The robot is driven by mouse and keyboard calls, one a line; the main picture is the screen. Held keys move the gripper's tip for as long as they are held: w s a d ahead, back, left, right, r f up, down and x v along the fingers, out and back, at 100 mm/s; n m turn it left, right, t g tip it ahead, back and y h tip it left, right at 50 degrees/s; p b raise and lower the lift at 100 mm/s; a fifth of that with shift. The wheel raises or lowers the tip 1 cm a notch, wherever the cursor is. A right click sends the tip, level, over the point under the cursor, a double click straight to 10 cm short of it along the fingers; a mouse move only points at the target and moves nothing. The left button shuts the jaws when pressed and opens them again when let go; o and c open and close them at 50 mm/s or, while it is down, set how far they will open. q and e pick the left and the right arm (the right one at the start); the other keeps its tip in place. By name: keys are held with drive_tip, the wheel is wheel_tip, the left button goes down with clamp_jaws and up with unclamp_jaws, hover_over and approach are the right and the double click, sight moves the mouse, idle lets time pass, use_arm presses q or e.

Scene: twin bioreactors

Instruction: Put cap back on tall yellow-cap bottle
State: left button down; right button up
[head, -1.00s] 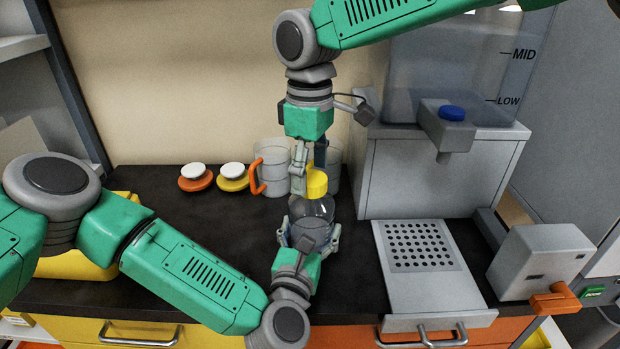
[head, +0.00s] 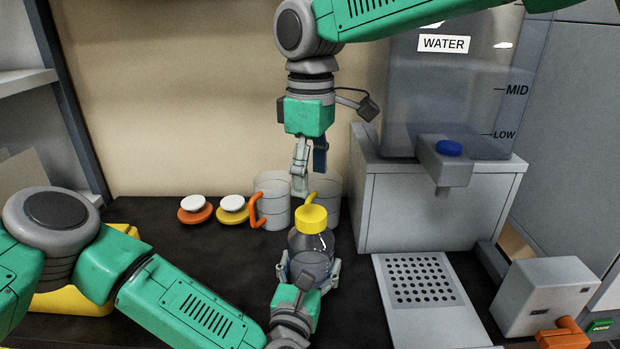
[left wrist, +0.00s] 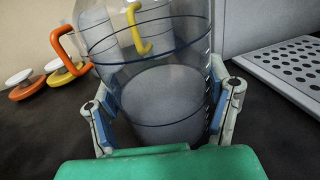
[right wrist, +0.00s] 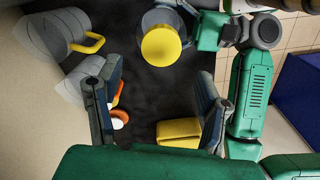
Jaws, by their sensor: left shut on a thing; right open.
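The tall clear bottle (head: 313,243) stands upright with its yellow cap (head: 312,219) on top, where the cap looks level. My left gripper (head: 309,268) is shut around the bottle's lower body. The left wrist view shows the bottle (left wrist: 165,90) between both fingers, with its top out of frame. My right gripper (head: 310,180) is open and empty, above and slightly behind the cap, apart from it. In the right wrist view, the cap (right wrist: 161,46) lies beyond the open fingers (right wrist: 155,108). The bottle's neck is hidden under the cap.
An orange-handled mug (head: 272,186) and a yellow-handled mug (head: 330,190) stand close behind the bottle. Orange (head: 195,215) and yellow (head: 232,216) lids with white knobs lie left. A perforated tray (head: 422,280) and water dispenser (head: 435,205) are right. A yellow object (head: 75,296) is left.

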sight(311, 212)
use_arm(q)
drive_tip(key=shift+r, duration=0.1)
use_arm(e)
drive_tip(key=shift+f, duration=4)
drive_tip(key=c, duration=1.2)
drive_tip(key=o, duration=1.4)
drive_tip(key=shift+c, duration=0.2)
wheel_tip(311, 212, up, 12)
drive_tip(key=shift+w, duration=0.15)
